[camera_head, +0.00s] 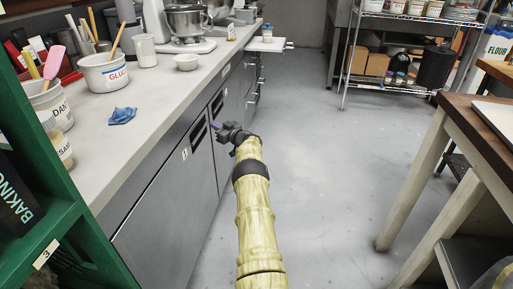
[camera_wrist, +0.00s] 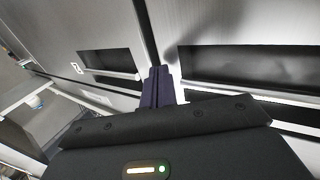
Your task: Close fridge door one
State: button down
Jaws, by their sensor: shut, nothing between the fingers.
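Fridge door one (camera_head: 165,205) is a grey metal panel under the counter on the left of the head view, with a small "1" tag near its dark recessed grip. It looks flush or nearly flush with the counter front; a small gap cannot be ruled out. My gripper (camera_head: 217,126) is at the far edge of this door, pointing at the cabinet front. In the wrist view its dark fingers (camera_wrist: 158,85) are together and empty, by the dark seam between two panels. Whether the fingertips touch the metal is not clear.
The neighbouring door (camera_wrist: 105,25) has its own recess and tag. The countertop (camera_head: 110,150) holds tubs, a blue cloth (camera_head: 122,116) and a mixer (camera_head: 187,22). A green shelf (camera_head: 60,215) stands near left, a wooden table (camera_head: 455,115) right. The floor (camera_head: 310,170) between is clear.

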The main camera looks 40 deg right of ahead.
jog(key=s+d+p, duration=0.2)
jog(key=s+d, duration=0.5)
jog(key=s, duration=0.4)
jog(key=shift+d+f, duration=0.15)
jog(key=shift+f, duration=0.2)
jog(key=shift+r, duration=0.1)
